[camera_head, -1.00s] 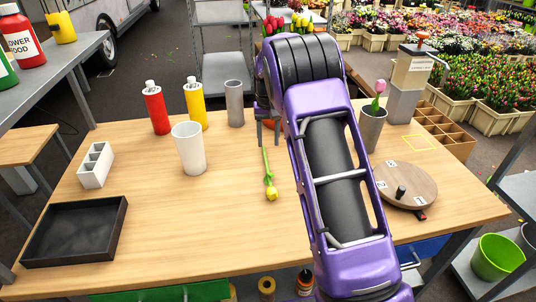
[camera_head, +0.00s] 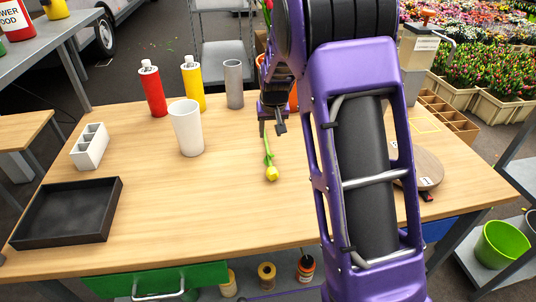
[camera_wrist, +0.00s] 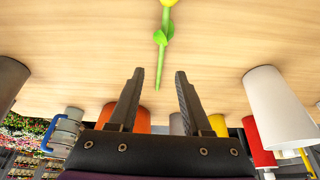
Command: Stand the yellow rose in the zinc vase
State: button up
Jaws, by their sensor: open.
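The yellow flower (camera_head: 271,172) lies on the table, its bloom toward the front edge and its green stem toward the back. It looks more like a tulip than a rose. My gripper (camera_head: 272,130) is open and empty over the stem's far end. In the wrist view the stem (camera_wrist: 161,62) points between the fingertips of my gripper (camera_wrist: 160,75), not clasped. A plain grey vase (camera_head: 233,85), likely the zinc one, stands upright at the table's back, left of my gripper. My arm hides part of the table on the right.
A white cup (camera_head: 187,128), red bottle (camera_head: 153,90) and yellow bottle (camera_head: 194,85) stand left of my gripper. A white divided holder (camera_head: 90,147) and black tray (camera_head: 68,212) are at the left. A round wooden board (camera_head: 428,170) is at the right. The front middle is clear.

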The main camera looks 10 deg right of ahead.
aim_at(268, 149)
jog(key=b+x, duration=0.1)
jog(key=x, duration=0.9)
jog(key=shift+w+a+f, duration=0.15)
jog(key=shift+w+f, duration=0.05)
jog(key=shift+c, duration=0.3)
grip_shut()
